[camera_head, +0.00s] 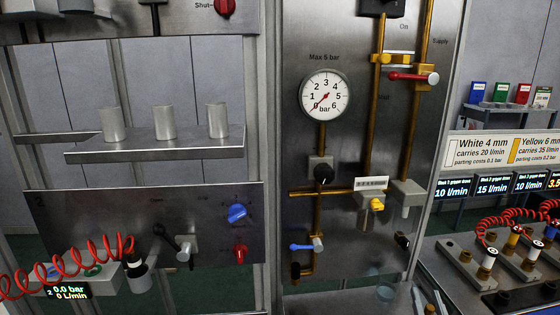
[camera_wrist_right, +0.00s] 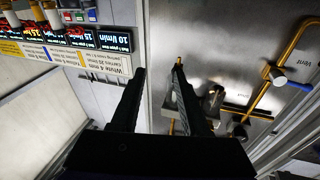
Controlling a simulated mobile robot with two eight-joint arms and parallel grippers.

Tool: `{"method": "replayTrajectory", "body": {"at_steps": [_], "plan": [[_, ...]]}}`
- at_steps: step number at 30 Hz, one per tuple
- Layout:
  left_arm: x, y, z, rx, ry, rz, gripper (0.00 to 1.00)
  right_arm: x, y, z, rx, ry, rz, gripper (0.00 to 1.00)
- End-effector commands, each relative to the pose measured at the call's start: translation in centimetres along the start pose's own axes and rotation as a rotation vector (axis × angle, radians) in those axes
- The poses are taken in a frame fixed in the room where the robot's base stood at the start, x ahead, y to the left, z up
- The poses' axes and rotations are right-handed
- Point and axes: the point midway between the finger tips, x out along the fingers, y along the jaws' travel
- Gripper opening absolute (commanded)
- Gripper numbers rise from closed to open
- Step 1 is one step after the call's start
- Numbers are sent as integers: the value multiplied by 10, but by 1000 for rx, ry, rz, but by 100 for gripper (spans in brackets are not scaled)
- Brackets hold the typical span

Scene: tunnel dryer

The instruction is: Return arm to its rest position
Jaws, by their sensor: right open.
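My right gripper (camera_wrist_right: 160,70) is open in the right wrist view. Its two dark fingers are spread, with nothing held between them. The steel valve panel (camera_wrist_right: 240,65) and its edge lie behind the fingers. In the head view only small parts of the right gripper (camera_head: 429,296) seem to show at the bottom edge, right of the middle, near the panel's lower right corner. The rest of the right arm is out of the head view. My left gripper is in neither view.
The panel carries a gauge (camera_head: 325,92), brass pipes, a red-handled valve (camera_head: 410,77) and a blue-handled valve (camera_head: 305,245). A shelf (camera_head: 90,154) with three metal cylinders is at left. A red coiled hose (camera_head: 65,265) hangs below. A fittings bench (camera_head: 460,268) stands at right.

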Motion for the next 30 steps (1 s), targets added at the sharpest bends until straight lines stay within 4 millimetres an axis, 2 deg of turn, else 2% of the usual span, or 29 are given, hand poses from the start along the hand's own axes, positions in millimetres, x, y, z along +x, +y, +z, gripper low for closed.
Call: {"method": "replayTrajectory", "body": {"at_steps": [2,5,10,12,16,18,21,30], "plan": [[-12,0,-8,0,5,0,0,-14,-12,9,-6,-154,61,45],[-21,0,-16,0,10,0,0,-45,-26,36,-25,-385,104,45],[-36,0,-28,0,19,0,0,-123,-64,79,-83,-798,48,45],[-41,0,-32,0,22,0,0,-157,-79,90,-110,-941,-5,45],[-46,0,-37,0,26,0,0,-206,-98,102,-150,-1126,-100,45],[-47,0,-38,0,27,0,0,-221,-103,104,-162,-1180,-133,45],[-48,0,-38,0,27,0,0,-231,-106,106,-170,-1215,-153,45],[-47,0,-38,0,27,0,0,-232,-105,107,-171,-1218,-153,45]]}}
